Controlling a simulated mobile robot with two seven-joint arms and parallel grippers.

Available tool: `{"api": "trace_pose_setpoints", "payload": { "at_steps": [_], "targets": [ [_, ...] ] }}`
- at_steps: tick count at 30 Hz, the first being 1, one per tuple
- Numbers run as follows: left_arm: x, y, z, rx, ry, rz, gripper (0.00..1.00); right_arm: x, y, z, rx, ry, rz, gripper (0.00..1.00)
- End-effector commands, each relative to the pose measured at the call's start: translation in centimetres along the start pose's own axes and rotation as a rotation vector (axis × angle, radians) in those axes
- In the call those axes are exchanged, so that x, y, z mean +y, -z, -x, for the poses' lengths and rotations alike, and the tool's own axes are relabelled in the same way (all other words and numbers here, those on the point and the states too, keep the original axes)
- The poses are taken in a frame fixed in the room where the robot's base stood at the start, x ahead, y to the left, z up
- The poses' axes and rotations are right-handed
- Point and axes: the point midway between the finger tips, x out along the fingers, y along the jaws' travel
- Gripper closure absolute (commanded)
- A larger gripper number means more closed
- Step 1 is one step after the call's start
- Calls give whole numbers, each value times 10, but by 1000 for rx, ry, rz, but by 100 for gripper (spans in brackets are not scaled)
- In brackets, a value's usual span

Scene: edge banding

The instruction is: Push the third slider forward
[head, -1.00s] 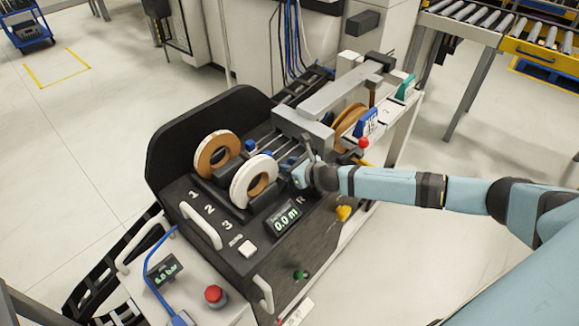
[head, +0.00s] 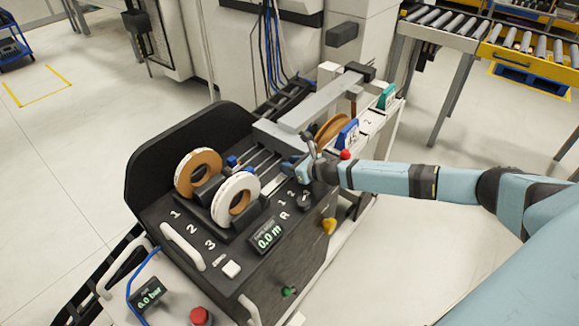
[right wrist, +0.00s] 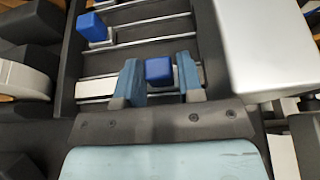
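The third slider's blue block (right wrist: 158,72) sits on the nearest rail in the right wrist view. My right gripper (right wrist: 159,80) straddles it, one finger on each side, with a narrow gap showing at the right finger; contact on the left is hard to tell. In the head view my right gripper (head: 291,166) is low over the rails, close to the grey crossbeam (head: 312,108), and hides this block. Another blue slider (right wrist: 92,27) stands on a farther rail to the left; a blue slider also shows in the head view (head: 232,160). My left gripper is not in view.
A brown-cored tape roll (head: 198,173) and a white tape roll (head: 236,198) stand in holders left of the rails. A display (head: 267,237) and a yellow knob (head: 328,226) are on the near side. The red ball (head: 345,155) is close to my right wrist.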

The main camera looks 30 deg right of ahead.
Motion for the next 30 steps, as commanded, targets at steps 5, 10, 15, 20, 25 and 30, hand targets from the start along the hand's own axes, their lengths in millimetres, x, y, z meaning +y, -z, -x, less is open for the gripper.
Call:
{"api": "trace_pose_setpoints", "payload": {
  "at_steps": [5, 10, 15, 20, 25, 30],
  "targets": [
    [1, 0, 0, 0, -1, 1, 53, -2, 0, 0, 0, 4, 1, 60],
    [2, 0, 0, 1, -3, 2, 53, -2, 0, 2, 0, 3, 1, 60],
    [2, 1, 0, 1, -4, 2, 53, -3, 0, 19, 1, 4, 2, 60],
    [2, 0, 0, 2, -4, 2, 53, -2, 2, 55, 2, 2, 2, 60],
    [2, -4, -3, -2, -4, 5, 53, -2, 3, 95, 3, 2, 2, 60],
    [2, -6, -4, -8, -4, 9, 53, -2, 2, 123, 2, 3, 2, 60]
  ]
}}
